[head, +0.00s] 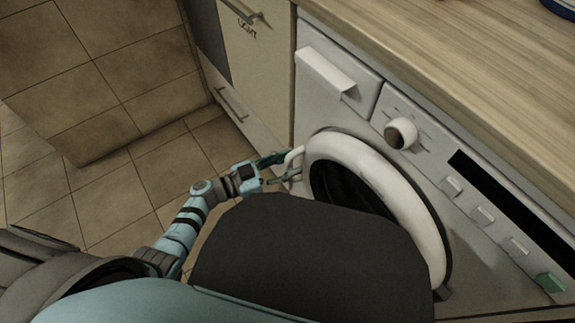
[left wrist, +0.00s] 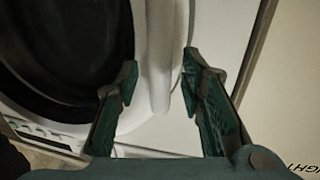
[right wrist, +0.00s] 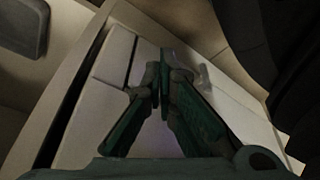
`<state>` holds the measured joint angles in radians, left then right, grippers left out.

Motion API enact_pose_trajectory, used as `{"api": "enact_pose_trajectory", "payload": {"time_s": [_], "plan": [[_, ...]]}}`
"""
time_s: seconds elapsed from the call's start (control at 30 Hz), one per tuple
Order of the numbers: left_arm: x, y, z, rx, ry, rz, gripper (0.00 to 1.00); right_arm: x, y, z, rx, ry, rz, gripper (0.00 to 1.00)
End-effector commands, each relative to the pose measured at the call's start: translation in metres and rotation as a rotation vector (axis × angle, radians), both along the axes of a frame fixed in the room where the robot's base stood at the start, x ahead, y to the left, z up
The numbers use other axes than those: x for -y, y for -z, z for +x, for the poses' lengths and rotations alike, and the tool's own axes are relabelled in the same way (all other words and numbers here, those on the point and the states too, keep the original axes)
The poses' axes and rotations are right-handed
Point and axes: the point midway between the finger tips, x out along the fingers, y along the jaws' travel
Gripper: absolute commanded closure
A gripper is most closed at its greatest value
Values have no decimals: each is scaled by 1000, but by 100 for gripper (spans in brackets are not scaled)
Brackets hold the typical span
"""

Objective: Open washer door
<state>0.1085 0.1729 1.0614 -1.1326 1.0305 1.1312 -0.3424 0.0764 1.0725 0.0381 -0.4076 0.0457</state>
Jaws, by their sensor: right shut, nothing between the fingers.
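The washer (head: 350,95) has a round door (head: 395,185) with a thick white ring and dark glass; the door looks shut. A white handle (head: 294,155) sticks out at the ring's left edge. My left gripper (head: 284,167) is at this handle. In the left wrist view its fingers (left wrist: 160,75) are spread on either side of the white handle (left wrist: 158,95), with gaps visible, so it is open around it. The dark door glass (left wrist: 65,50) lies to the left there. My right gripper (right wrist: 162,85) shows only in its wrist view, shut and empty.
A wooden countertop (head: 450,45) runs above the washer. A cabinet (head: 258,60) with handles stands left of it. The washer's knob (head: 400,133) and buttons are right of the drawer. Tiled floor (head: 120,185) at left is clear. My own dark body part hides the door's lower area.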

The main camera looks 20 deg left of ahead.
Motion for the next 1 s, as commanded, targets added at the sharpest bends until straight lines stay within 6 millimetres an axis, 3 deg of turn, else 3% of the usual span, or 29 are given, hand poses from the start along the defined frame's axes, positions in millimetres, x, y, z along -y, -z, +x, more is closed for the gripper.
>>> {"api": "enact_pose_trajectory", "payload": {"time_s": [0.23,0.47,0.83,1.0], "plan": [[1,0,1,-1,0,-1,64,0,-1,1,1,1,1,100],[1,0,1,-1,-1,-1,100,0,0,0,0,1,1,100],[1,0,-1,-1,-3,0,100,-1,-2,1,2,1,1,100],[2,-1,-11,-5,-16,-1,100,1,-5,-5,-4,-5,-6,100]]}}
